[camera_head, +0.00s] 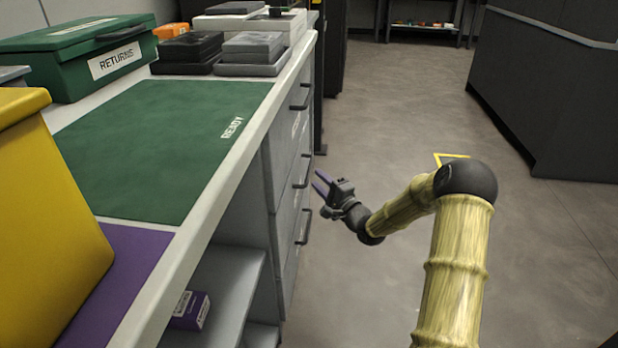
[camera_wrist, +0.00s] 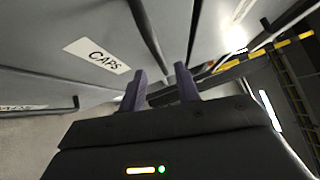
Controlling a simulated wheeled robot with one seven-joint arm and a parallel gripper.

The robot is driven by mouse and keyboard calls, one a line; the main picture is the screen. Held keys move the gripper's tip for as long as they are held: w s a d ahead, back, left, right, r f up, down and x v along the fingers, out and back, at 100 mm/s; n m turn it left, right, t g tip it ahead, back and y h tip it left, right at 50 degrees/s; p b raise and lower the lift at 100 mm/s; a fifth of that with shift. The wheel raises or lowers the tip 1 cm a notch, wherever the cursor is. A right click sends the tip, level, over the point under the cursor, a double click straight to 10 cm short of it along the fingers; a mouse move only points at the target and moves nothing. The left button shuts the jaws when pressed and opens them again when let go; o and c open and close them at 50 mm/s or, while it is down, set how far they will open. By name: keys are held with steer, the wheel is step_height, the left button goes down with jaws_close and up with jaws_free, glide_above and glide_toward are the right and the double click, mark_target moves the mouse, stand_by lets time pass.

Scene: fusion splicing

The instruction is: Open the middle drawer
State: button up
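The grey drawer unit shows in the head view with three dark bar handles on its front, one above another. The middle drawer's handle (camera_head: 303,171) is just left of my gripper (camera_head: 319,182). My gripper's two purple fingers are apart and point toward the drawer front; I see nothing held between them. In the wrist view my gripper (camera_wrist: 160,80) is also open, close to the drawer fronts. A white "CAPS" label (camera_wrist: 97,56) is on one front there. Whether the fingers touch or straddle a handle is unclear. All drawers look shut.
The bench top carries a green mat marked "READY" (camera_head: 165,140), a green "RETURNS" box (camera_head: 80,60), a yellow bin (camera_head: 50,210) and dark trays (camera_head: 190,50). Open shelves with a purple box (camera_head: 190,310) lie below.

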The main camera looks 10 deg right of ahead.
mark_target(309, 169)
steer(key=b+x, duration=0.2)
steer(key=x, duration=0.4)
jaws_close()
